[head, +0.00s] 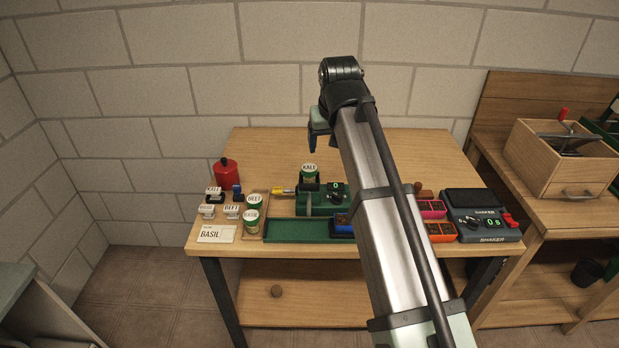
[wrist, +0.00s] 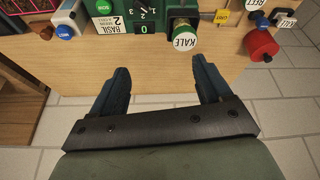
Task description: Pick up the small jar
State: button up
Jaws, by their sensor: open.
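Several small green jars with white labelled lids stand on the wooden table. The KALE jar (head: 309,172) stands at the green counter device (head: 335,192); it also shows in the wrist view (wrist: 184,38), beyond my fingertips. The BEET jar (head: 254,202) and another jar (head: 251,218) with a lid that seems to read BASIL stand to its left on a small wooden tray. The pictures do not settle which is the small jar. My gripper (head: 318,127) is raised over the table's back part; in the wrist view (wrist: 160,82) its fingers are apart with nothing between them.
A red can (head: 227,174) stands at the table's back left. A green tray (head: 295,231) runs along the front. The shaker machine (head: 480,216) stands right. The table's back is clear.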

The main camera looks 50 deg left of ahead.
jog(key=s+a+r, duration=0.1)
jog(key=s+a, duration=0.1)
jog(key=s, duration=0.1)
send_over(310, 169)
jog(key=s+d, duration=0.2)
jog(key=f, duration=0.7)
jog(key=shift+w+a+f, duration=0.1)
jog(key=shift+w+a, duration=0.1)
jog(key=shift+w, duration=0.05)
jog(key=shift+x, duration=2.9)
jog(key=shift+d, duration=0.1)
jog(key=c, duration=1.2)
